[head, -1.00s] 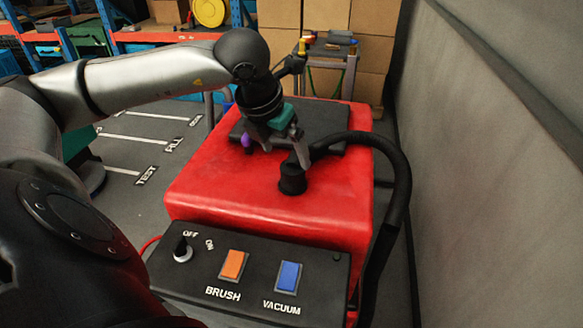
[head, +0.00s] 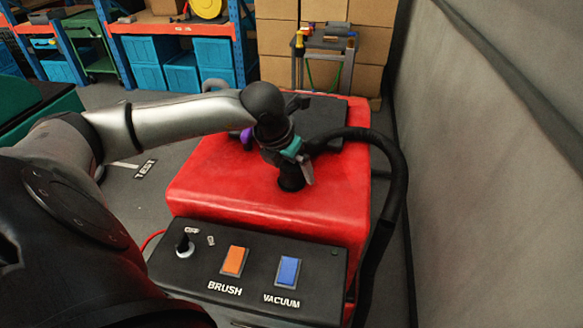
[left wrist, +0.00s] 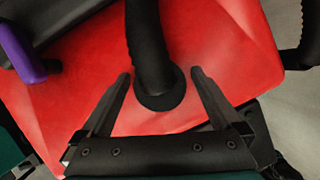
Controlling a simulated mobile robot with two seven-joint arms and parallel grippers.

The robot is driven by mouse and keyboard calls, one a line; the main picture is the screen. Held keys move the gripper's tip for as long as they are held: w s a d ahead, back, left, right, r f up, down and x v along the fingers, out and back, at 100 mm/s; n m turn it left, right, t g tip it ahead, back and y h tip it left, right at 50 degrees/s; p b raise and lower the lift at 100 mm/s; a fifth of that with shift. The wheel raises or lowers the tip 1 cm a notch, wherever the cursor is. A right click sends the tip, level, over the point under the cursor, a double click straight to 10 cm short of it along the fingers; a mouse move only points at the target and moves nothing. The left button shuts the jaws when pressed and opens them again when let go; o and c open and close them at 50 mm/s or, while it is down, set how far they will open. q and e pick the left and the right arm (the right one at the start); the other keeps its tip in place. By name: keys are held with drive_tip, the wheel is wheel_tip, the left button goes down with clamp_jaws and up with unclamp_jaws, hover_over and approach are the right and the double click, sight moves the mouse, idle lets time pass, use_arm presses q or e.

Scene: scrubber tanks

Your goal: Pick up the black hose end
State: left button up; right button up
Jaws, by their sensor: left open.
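The black hose end (head: 290,183) stands on the top of the red scrubber tank (head: 225,190), and the black hose (head: 398,175) curves from it to the right and down. In the left wrist view the hose end (left wrist: 158,97) shows between my two fingers. My left gripper (head: 298,168) is open around it, with a finger on each side and red showing between fingers and hose. My left gripper also fills the bottom of the left wrist view (left wrist: 160,74). In the head view the gripper partly hides the hose end. My right gripper is out of view.
A purple handle (left wrist: 20,52) is beside the black lid (head: 325,112). A control panel (head: 250,265) with a knob, an orange switch and a blue switch is in front. A grey wall (head: 490,180) is close on the right. Shelves and boxes stand behind.

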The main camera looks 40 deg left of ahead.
use_arm(q)
clamp_jaws()
idle(0.7)
